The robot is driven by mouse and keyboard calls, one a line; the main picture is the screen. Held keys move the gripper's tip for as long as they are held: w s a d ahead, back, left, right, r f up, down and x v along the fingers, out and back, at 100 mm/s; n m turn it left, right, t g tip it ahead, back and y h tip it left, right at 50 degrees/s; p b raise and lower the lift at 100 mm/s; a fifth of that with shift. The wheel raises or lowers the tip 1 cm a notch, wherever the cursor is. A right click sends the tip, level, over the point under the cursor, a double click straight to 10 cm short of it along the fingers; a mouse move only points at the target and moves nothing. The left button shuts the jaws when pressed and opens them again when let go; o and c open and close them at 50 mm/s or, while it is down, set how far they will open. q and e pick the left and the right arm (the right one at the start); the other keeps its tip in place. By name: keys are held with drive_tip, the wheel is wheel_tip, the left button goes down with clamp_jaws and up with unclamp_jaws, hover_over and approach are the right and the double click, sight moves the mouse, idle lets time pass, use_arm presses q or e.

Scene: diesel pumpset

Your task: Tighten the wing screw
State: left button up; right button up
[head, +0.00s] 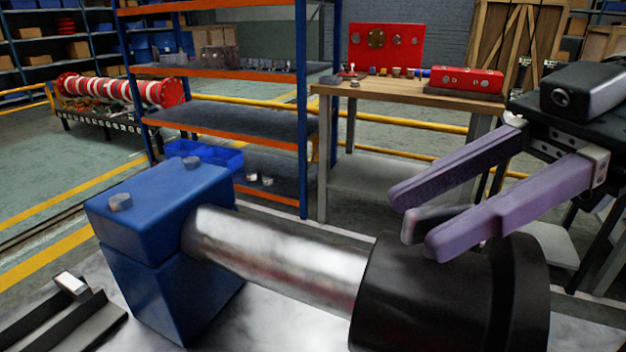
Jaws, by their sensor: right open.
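The wing screw (427,222) shows as a small dark grey tab with a paler end, at the top of the black cylindrical housing (425,300). Most of it is hidden behind the nearer finger. My right gripper (419,223) comes in from the right with two long purple fingers. It is open, with one finger on the far side of the tab and one on the near side. I cannot tell whether either finger touches the tab. My left gripper is not in view.
A shiny shaft (275,252) joins the black housing to a blue bearing block (160,225) with two bolts on top. Behind stand a blue-and-orange shelf rack (225,133) and a wooden workbench (400,93) with a red toolbox (466,80). The space above the shaft is clear.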

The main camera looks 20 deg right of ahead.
drive_tip(key=shift+a+f, duration=0.15)
drive_tip(key=shift+a, duration=0.15)
clamp_jaws()
idle(0.5)
